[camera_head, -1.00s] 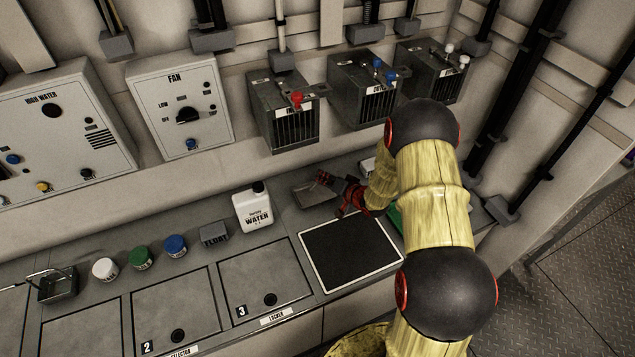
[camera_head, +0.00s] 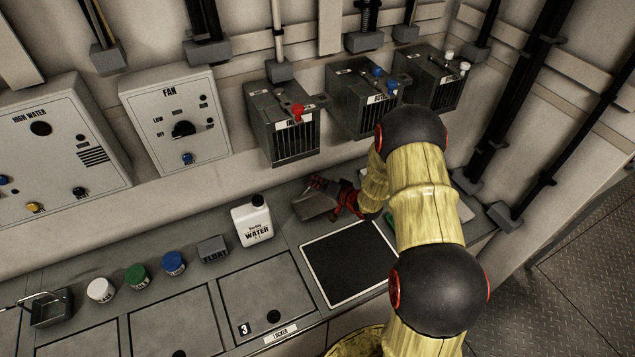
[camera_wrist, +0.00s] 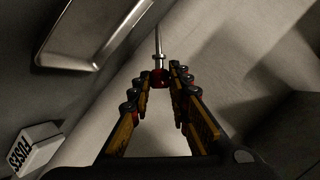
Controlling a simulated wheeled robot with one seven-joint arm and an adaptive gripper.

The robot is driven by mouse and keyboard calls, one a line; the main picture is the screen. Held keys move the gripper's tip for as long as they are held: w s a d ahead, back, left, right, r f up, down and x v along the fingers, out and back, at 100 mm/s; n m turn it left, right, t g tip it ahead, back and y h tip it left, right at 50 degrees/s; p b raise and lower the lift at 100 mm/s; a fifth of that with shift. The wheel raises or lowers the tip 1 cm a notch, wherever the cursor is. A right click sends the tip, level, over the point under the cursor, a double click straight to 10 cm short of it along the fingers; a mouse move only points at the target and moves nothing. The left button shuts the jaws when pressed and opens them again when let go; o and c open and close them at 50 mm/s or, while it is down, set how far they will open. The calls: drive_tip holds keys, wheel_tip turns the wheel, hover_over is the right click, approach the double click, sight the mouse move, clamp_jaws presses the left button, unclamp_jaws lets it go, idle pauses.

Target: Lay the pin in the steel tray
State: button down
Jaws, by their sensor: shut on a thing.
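My gripper (camera_wrist: 160,76) is shut on the pin (camera_wrist: 158,45), which has a bright steel shaft and a red part between the fingertips. The shaft points away from the wrist, beyond the fingers. In the head view my gripper (camera_head: 322,184) is over the back of the counter, by the steel tray (camera_head: 314,208); the pin is too small to make out there. The steel tray, shallow with a raised bright rim, also shows in the wrist view at the upper left (camera_wrist: 72,62). The pin is to the right of it there, apart from it in the picture.
A white fuses box (camera_wrist: 38,147) is at the lower left in the wrist view. On the counter a white water jug (camera_head: 252,222) stands left of the tray, and a black mat (camera_head: 348,262) lies in front. Grey wall boxes (camera_head: 285,130) hang above the back.

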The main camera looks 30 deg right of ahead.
drive_tip(key=shift+f+b, duration=1.55)
drive_tip(key=shift+f, duration=1.35)
drive_tip(key=c, duration=1.6)
unclamp_jaws()
drive_tip(key=v, duration=1.2)
